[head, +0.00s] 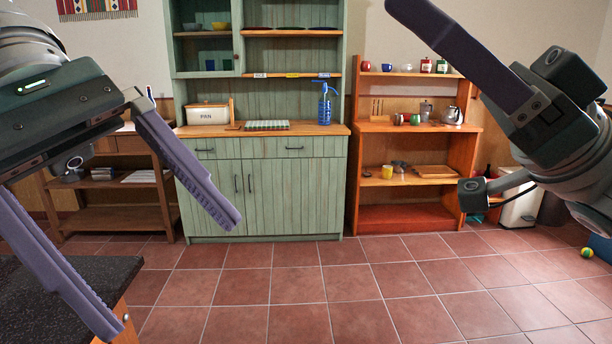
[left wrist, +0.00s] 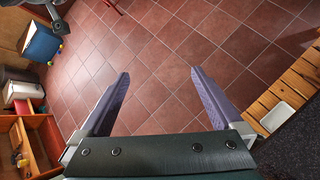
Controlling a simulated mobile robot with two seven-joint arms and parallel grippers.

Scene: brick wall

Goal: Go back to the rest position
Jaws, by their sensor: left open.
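My left gripper (head: 168,272) comes in from the left of the head view. Its two purple fingers are spread wide apart with nothing between them. In the left wrist view its fingers (left wrist: 160,75) are also apart over bare floor tiles. My right gripper (head: 460,55) is raised at the upper right of the head view. Only one purple finger of it shows clearly, so its opening cannot be judged. No object is seen held by either gripper.
A dark countertop (head: 85,275) with a wooden side is at the lower left, close to my left gripper. A green cabinet (head: 265,190), an orange shelf (head: 410,215) and a brown side table (head: 110,195) stand at the back. The tiled floor (head: 300,285) between is clear.

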